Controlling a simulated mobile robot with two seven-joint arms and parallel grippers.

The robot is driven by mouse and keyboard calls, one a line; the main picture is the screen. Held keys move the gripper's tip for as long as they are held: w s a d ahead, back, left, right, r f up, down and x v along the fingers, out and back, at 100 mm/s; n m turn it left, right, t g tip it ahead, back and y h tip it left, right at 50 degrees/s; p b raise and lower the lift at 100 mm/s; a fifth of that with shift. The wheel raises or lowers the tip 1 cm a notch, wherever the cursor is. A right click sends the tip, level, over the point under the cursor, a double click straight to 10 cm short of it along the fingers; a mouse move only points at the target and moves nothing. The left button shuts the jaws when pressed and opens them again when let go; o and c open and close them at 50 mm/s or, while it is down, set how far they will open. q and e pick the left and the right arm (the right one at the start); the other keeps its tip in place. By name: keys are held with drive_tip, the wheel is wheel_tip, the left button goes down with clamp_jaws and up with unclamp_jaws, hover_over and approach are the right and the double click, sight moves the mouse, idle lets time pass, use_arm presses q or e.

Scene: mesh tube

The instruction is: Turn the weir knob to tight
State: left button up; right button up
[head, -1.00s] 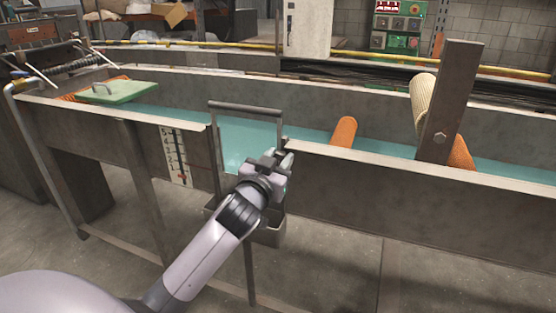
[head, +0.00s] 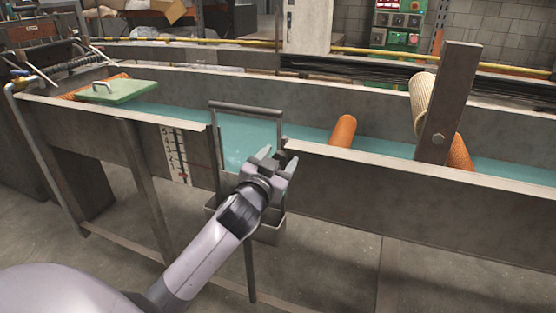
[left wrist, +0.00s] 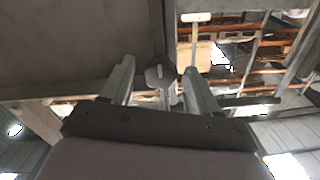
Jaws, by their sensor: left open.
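The weir (head: 246,108) is a dark frame with a crossbar, set in the gap of the near channel wall. My left gripper (head: 279,159) is at the right post of this frame, its two fingers spread apart. In the left wrist view, a grey rounded knob (left wrist: 160,74) sits between the open fingers (left wrist: 159,68), with gaps on both sides. In the head view the knob is mostly hidden by the gripper, and I cannot tell its turn position. My right gripper is out of view.
The long channel (head: 420,190) holds greenish water (head: 240,140). A green lid (head: 118,92) lies at left. A grey box (head: 270,230) hangs below the weir.

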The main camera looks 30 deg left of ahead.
use_arm(q)
drive_tip(key=v, duration=0.7)
idle(0.6)
drive_tip(key=s+d+f+m+g+h+p, duration=0.1)
drive_tip(key=s+d+f+g+h+p, duration=0.2)
drive_tip(key=s+f, duration=0.6)
drive_tip(key=s+d+f+g+h+p, duration=0.3)
drive_tip(key=s+d+f+g+p, duration=0.1)
drive_tip(key=s+d+f+p, duration=0.4)
drive_tip(key=shift+s+d+f+m, duration=0.45)
drive_tip(key=shift+s+d, duration=0.35)
drive_tip(key=shift+s, duration=0.25)
drive_tip(key=shift+f, duration=0.1)
drive_tip(key=c, duration=0.3)
drive_tip(key=shift+a, duration=0.1)
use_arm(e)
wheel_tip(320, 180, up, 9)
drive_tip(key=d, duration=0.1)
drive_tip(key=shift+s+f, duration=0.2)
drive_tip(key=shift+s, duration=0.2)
